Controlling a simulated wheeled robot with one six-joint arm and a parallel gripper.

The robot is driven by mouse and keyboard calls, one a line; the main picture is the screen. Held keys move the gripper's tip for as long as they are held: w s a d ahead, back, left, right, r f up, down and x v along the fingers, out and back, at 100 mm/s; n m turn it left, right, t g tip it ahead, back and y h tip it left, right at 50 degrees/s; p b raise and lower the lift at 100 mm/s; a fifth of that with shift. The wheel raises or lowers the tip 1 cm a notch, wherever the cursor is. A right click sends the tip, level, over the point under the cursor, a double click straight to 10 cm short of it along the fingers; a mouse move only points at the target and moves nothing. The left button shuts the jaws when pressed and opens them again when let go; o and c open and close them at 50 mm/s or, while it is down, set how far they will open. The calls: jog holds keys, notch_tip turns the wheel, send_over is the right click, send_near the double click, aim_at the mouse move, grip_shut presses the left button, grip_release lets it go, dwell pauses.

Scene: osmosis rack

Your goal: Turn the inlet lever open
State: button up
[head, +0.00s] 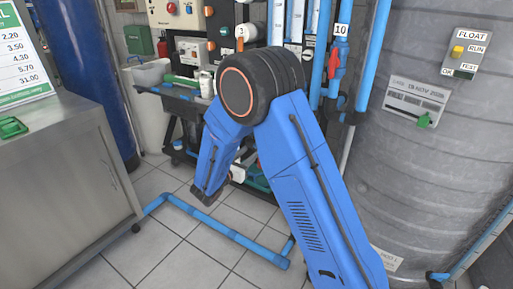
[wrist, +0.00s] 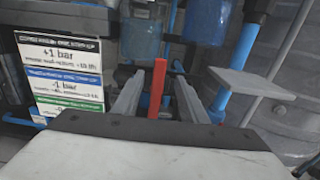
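In the wrist view my gripper (wrist: 157,90) shows two grey fingers spread apart. A narrow upright red lever (wrist: 157,88) stands in the gap between them, with visible space on both sides. I cannot tell from this view how deep it sits between the fingers, and no label on it is readable. In the head view my arm bends down in front of the rack, and the gripper's fingers are hidden. Another red lever (head: 333,65) shows there on a blue pipe below the tag 10; I cannot tell whether it is the same one.
A pressure sign (wrist: 62,75) is left of the fingers in the wrist view, and a grey plate (wrist: 250,83) is right. In the head view a large grey tank (head: 430,150) stands right, a metal cabinet (head: 60,190) left, and a blue pipe (head: 215,228) crosses the floor.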

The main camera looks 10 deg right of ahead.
jog(key=x, duration=0.6)
jog(key=shift+w+d, duration=0.15)
jog(key=shift+c, duration=0.6)
grip_shut()
